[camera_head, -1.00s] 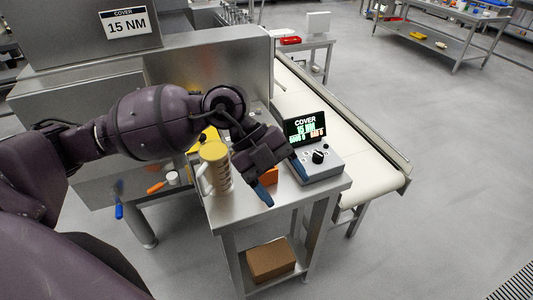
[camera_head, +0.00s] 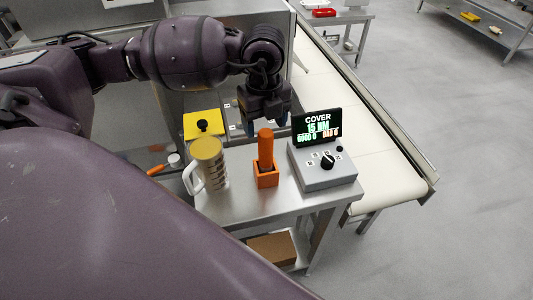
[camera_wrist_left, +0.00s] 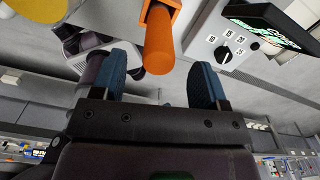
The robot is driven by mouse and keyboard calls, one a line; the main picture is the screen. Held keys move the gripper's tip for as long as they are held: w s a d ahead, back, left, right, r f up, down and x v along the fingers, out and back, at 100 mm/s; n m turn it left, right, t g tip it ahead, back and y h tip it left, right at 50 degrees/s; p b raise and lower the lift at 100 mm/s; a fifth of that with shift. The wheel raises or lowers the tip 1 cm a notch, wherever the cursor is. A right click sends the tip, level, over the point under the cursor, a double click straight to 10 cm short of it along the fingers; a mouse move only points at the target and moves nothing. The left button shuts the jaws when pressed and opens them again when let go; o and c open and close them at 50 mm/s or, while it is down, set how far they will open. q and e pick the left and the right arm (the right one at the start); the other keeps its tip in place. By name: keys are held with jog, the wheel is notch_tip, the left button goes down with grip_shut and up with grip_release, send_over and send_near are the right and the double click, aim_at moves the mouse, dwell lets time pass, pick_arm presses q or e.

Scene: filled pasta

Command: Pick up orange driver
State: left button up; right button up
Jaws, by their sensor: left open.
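The orange driver (camera_head: 265,148) stands upright in a small orange holder (camera_head: 267,180) on the steel side table. My left gripper (camera_head: 266,124) is open and hangs just behind and above the driver's handle, its blue fingertips partly hidden. In the left wrist view the driver's handle (camera_wrist_left: 159,42) points toward the space between the blue fingers of the gripper (camera_wrist_left: 163,75), and nothing is held. My right gripper is not in view.
A beige mug (camera_head: 207,165) stands left of the driver. A grey control box (camera_head: 325,172) with a dial and lit screen (camera_head: 317,127) stands right of it. A white conveyor (camera_head: 370,140) runs along the right.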

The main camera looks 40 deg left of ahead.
aim_at(266, 143)
pick_arm(q)
jog(key=shift+f, duration=0.4)
jog(key=shift+d+f, duration=0.1)
jog(key=shift+f, duration=0.4)
jog(key=f, duration=0.3)
jog(key=shift+s+d+f, duration=0.15)
jog(key=shift+s, duration=0.05)
jog(key=shift+f, duration=0.55)
jog(key=c, duration=1)
jog(key=shift+c, duration=0.6)
jog(key=shift+w+r, duration=0.1)
jog(key=shift+r, duration=0.3)
notch_tip(266, 143, up, 19)
jog(key=shift+p, duration=0.35)
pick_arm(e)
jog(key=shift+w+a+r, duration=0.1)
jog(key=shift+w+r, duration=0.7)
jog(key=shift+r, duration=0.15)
